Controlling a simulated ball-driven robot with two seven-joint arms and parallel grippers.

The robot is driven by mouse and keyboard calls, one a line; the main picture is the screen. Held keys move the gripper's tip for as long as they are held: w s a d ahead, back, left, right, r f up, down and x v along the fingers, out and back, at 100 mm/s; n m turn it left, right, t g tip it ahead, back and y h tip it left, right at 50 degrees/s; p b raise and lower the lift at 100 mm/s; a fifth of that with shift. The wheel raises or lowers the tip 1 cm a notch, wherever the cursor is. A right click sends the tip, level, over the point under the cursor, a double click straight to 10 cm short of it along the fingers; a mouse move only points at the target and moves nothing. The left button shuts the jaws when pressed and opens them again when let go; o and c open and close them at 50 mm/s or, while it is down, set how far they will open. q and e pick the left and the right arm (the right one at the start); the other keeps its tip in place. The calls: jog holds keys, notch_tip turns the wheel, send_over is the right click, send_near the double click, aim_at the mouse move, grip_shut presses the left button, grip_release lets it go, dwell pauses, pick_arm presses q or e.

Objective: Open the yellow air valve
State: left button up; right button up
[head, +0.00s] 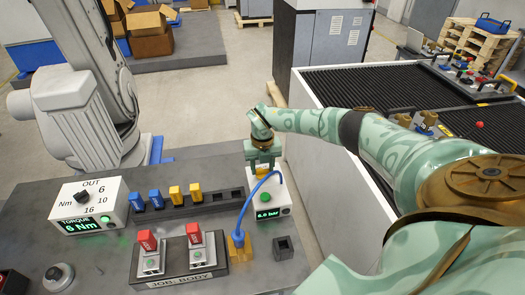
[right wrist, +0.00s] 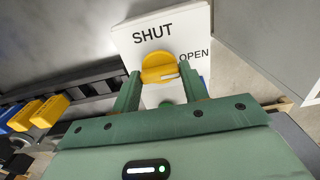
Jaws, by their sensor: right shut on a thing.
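The yellow air valve knob (right wrist: 160,68) shows in the right wrist view, on a white box (right wrist: 138,32) lettered SHUT and OPEN. A pale mark on the knob's lower right edge lies on the side towards the word OPEN. My right gripper (right wrist: 166,88) is shut on the knob, one finger on each side. In the head view my right gripper (head: 262,160) is at the back of the white box (head: 268,200), which has a green button and a lit display that seems to read 6.0 bar. The gripper hides the knob there. My left gripper is not in view.
A blue hose (head: 250,203) arches from the box to a yellow fitting (head: 239,247). Blue and yellow pieces (head: 176,194) stand in a row left of the box. A torque box (head: 88,212) and a job tray with two red-topped parts (head: 215,268) share the grey bench.

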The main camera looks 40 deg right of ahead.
aim_at(263, 169)
jog(key=shift+w+r, duration=0.1)
jog(key=o, duration=1)
notch_tip(263, 169, up, 16)
jog(key=shift+r+p, duration=0.1)
jog(key=shift+p, duration=0.55)
